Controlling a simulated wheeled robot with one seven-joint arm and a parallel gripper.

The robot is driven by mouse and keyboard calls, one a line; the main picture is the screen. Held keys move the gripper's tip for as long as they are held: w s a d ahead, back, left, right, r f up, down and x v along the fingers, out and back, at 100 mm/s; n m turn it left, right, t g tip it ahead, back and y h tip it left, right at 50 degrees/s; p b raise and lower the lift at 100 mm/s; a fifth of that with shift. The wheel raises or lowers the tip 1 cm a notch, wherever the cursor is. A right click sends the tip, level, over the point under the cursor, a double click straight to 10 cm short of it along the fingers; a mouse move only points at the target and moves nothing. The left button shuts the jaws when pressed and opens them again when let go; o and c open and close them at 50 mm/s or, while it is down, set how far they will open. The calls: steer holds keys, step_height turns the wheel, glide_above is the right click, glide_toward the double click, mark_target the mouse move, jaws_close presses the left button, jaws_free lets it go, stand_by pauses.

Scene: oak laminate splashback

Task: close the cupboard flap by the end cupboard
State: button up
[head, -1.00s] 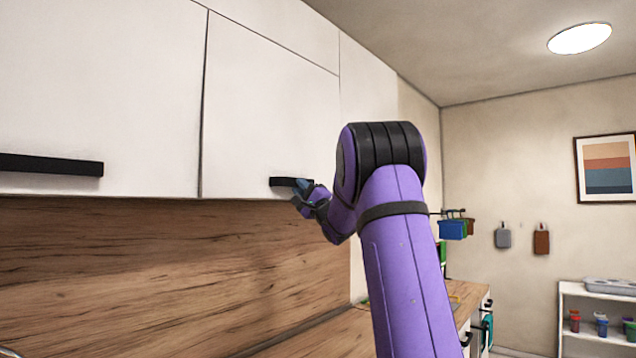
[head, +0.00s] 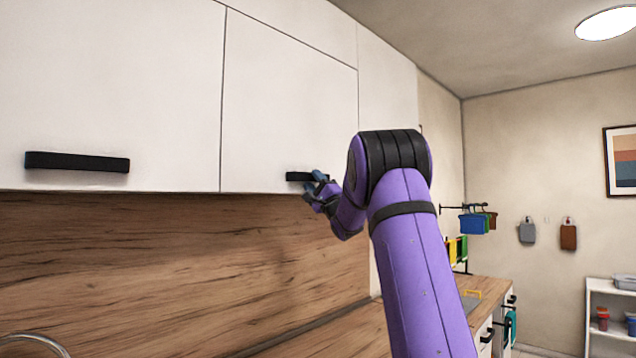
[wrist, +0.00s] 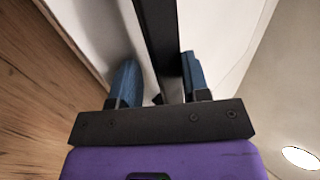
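The cupboard flap (head: 285,105) is a white upper door with a short black handle (head: 297,176) at its lower edge. It stands left of the narrow white end cupboard (head: 388,95) and looks flush or nearly flush with the fronts around it. My gripper (head: 318,188) is at the right part of this handle. In the wrist view the dark handle bar (wrist: 158,35) runs between my gripper's two blue fingers (wrist: 160,80). The right finger lies close against the bar. A pale gap shows between the left finger and the bar, so the fingers look open around it.
Another white cupboard door (head: 110,80) with a long black handle (head: 77,162) is on the left. The wooden splashback (head: 180,270) lies below. A counter (head: 480,290), hanging bins (head: 474,223) and a shelf (head: 612,283) are at the right.

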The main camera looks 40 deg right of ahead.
steer(key=shift+w+a+f+y, duration=0.2)
steer(key=shift+w+a+y, duration=0.1)
steer(key=shift+w+a, duration=0.1)
steer(key=v, duration=1.1)
steer(key=shift+s+d+r, duration=0.2)
steer(key=shift+s+d, duration=0.1)
steer(key=shift+s, duration=0.05)
